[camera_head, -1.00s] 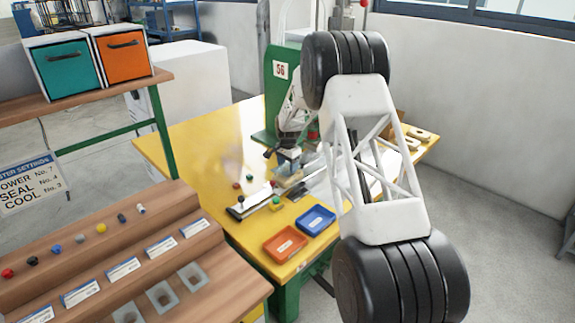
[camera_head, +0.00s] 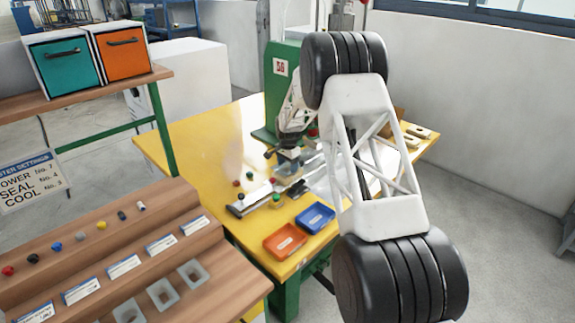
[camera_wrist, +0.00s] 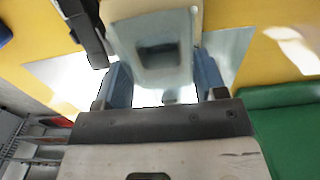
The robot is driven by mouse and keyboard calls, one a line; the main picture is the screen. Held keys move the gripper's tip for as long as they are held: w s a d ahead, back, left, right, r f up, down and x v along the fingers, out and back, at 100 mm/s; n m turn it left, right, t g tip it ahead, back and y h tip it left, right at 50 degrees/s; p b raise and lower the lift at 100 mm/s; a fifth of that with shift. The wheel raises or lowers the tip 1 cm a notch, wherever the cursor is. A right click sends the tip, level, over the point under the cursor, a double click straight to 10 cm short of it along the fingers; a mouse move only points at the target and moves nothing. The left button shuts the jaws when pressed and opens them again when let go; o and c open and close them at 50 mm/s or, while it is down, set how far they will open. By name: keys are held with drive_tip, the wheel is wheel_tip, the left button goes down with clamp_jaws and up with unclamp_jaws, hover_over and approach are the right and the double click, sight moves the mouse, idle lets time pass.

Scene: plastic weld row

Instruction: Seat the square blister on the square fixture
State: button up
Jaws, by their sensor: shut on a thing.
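My gripper (camera_head: 286,152) is over the yellow table, low beside the green press, and small in the head view. In the wrist view its two blue-grey fingers (camera_wrist: 160,68) stand on either side of a pale, translucent square piece with a dark square recess, which I take for the square blister (camera_wrist: 178,68). The gripper is shut on it. A cream block touches or overlaps its far edge at the top of the wrist view. I cannot make out the square fixture surely, nor whether the blister touches anything below.
A green press (camera_head: 284,90) stands close behind the gripper. An orange tray (camera_head: 285,241) and a blue tray (camera_head: 316,216) lie at the table's front edge. A wooden rack (camera_head: 130,265) with several coloured knobs and square cups is at left. The table's left part is clear.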

drive_tip(key=shift+f, duration=0.55)
idle(0.4)
drive_tip(key=o, duration=0.8)
drive_tip(key=c, duration=0.4)
drive_tip(key=shift+r, duration=0.25)
wheel_tip(320, 180, up, 6)
drive_tip(key=shift+r, duration=0.25)
idle(0.6)
drive_tip(key=shift+r, duration=0.1)
